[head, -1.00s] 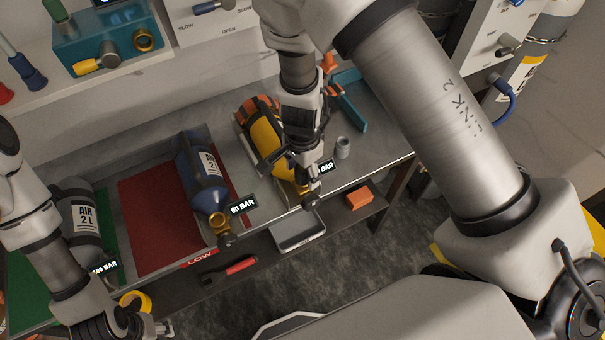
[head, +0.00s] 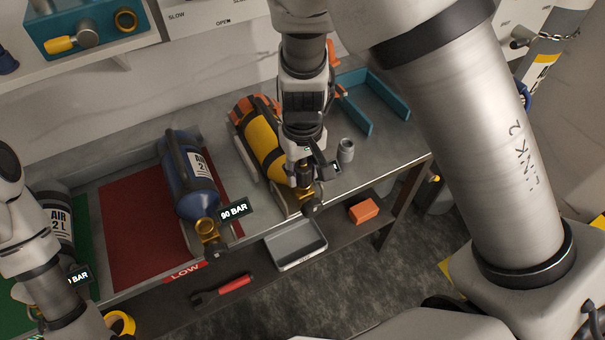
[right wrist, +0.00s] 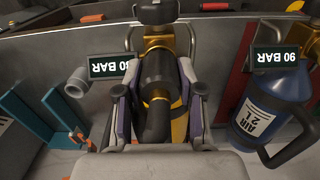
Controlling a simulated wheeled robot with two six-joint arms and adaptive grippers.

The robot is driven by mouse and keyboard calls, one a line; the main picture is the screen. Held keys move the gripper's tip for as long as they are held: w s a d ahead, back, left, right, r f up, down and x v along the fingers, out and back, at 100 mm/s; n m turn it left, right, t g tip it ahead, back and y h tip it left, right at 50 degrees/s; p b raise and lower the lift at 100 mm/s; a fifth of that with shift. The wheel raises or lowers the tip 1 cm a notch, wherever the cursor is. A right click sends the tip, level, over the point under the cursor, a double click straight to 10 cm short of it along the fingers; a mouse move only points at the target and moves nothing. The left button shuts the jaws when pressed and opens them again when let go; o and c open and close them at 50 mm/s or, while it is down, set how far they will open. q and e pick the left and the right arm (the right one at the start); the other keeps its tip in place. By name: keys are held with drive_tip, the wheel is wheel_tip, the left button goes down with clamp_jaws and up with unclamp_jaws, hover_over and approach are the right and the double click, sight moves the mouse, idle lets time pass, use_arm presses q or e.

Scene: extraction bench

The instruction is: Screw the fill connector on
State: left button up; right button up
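The yellow cylinder (head: 263,140) with orange and black parts lies on the bench, its brass valve (head: 303,191) toward the front edge. My right gripper (head: 304,168) is over the valve end. In the right wrist view its fingers (right wrist: 160,75) close on both sides of a dark round piece, which looks like the fill connector (right wrist: 160,68). The brass valve (right wrist: 158,33) shows just beyond it. Whether the connector is seated on the valve is hidden. My left arm is at the left edge; its gripper is out of the picture.
A blue cylinder (head: 186,178) tagged 90 BAR lies on a red mat (head: 127,245); a grey cylinder (head: 50,217) is at far left. A small grey cup-like fitting (head: 346,150) and a teal holder (head: 350,108) stand right of the yellow cylinder. A tray (head: 297,243) is below.

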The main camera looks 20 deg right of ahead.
clamp_jaws()
drive_tip(key=m+p, duration=0.1)
drive_tip(key=p, duration=0.1)
drive_tip(key=r+m+p, duration=0.1)
drive_tip(key=m+p, duration=0.1)
drive_tip(key=shift+s+r+m, duration=0.1)
drive_tip(key=shift+m, duration=0.2)
drive_tip(key=m+p, duration=0.7)
drive_tip(key=m, duration=0.1)
drive_tip(key=shift+m, duration=0.3)
drive_tip(key=m+p, duration=0.2)
drive_tip(key=m, duration=0.2)
drive_tip(key=m+p, duration=0.3)
drive_tip(key=m, duration=0.1)
drive_tip(key=m+p, duration=0.2)
drive_tip(key=m, duration=0.3)
drive_tip(key=shift+f+p, duration=0.25)
drive_tip(key=shift+p, duration=0.05)
drive_tip(key=shift+f+m, duration=0.3)
drive_tip(key=shift+m, duration=0.7)
drive_tip(key=shift+f, duration=0.25)
drive_tip(key=o, duration=1.2)
unclamp_jaws()
drive_tip(key=shift+c, duration=0.2)
